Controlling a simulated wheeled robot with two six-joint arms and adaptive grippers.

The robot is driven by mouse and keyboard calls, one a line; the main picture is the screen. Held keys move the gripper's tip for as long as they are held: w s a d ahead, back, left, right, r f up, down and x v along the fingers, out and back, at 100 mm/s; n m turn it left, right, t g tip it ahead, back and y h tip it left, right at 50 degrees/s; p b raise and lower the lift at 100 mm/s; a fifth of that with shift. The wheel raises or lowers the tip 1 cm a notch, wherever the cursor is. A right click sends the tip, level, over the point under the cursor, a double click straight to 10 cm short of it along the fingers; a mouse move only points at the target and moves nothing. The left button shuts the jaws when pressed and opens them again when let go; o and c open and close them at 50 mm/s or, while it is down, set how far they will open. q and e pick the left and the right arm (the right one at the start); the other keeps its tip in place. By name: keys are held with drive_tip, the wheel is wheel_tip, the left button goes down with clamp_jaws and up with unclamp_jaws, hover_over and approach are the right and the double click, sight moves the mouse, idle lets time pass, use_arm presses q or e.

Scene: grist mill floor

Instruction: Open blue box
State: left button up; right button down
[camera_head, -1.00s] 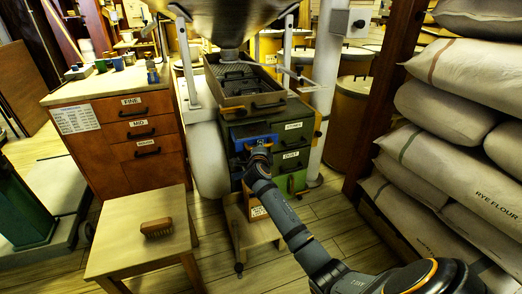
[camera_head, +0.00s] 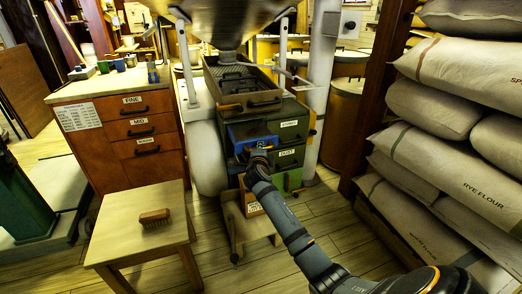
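The blue box (camera_head: 249,131) is a drawer-like box in the left column of the dark green cabinet under the sieve trays. Its blue front stands a little proud of the neighbouring fronts. My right arm comes in from the lower right, and my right gripper (camera_head: 254,152) is at the lower part of the blue front. The gripper is small and dark there. Its fingers overlap the handle area, so I cannot tell whether they are closed on the handle. My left gripper is not in view.
Drawers labelled coarse (camera_head: 290,130) and dust (camera_head: 288,158) are to the right. A wooden stool (camera_head: 125,225) holding a brush (camera_head: 155,217) stands front left. A labelled drawer cabinet (camera_head: 110,145) is behind it. Flour sacks (camera_head: 465,165) fill the right side.

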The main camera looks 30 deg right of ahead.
drive_tip(key=c, duration=1.3)
unclamp_jaws()
drive_tip(key=shift+c, duration=0.2)
drive_tip(key=v, duration=1.2)
drive_tip(key=shift+a, duration=0.1)
